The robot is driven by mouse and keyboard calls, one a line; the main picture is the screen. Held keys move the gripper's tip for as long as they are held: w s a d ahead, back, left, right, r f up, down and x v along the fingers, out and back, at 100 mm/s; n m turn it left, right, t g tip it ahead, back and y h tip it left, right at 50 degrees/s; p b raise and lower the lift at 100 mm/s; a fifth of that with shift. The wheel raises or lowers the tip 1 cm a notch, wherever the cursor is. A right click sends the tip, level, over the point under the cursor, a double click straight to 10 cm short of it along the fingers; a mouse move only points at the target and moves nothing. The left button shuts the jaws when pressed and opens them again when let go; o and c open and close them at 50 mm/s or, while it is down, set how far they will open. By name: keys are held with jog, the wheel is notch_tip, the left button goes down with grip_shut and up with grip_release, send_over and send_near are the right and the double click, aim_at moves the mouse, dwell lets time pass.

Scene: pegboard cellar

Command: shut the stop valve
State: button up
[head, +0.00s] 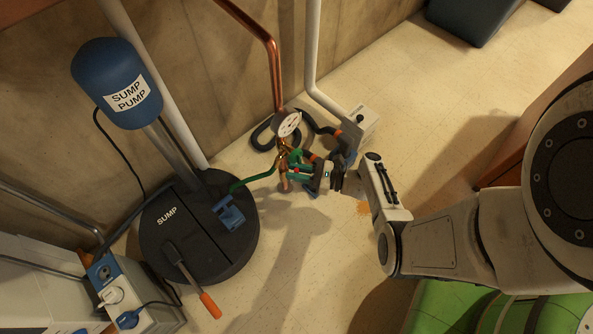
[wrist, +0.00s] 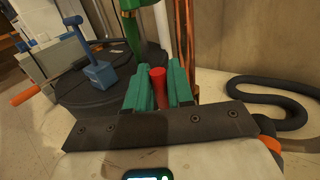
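The stop valve shows only in part. Its red handle (wrist: 159,88) is between the two green fingers of my gripper (wrist: 158,92) in the wrist view and fills the gap, with a finger against each side. In the head view my gripper (head: 297,172) is low at the foot of the copper pipe (head: 277,75), beside a brass fitting (head: 284,146). The valve body is mostly hidden behind the fingers there.
A green hose (head: 252,181) runs left to the black sump lid (head: 165,240), which bears a blue clamp-like piece (head: 231,214) and an orange-handled tool (head: 209,304). A black hose (head: 262,136) lies by the wall.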

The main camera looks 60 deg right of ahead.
grip_shut()
jog(key=shift+a+r, duration=0.1)
jog(key=shift+a, duration=0.05)
jog(key=w+a+f+n+g+h+p, duration=0.2)
jog(key=a+f+n+g+h+p, duration=0.2)
jog(key=n, duration=0.7)
jog(key=shift+w+a+f+g+h, duration=0.2)
jog(key=shift+a+f+g+h, duration=1)
jog(key=shift+a+f+h, duration=1.25)
jog(key=shift+d+f, duration=0.25)
jog(key=shift+d, duration=0.05)
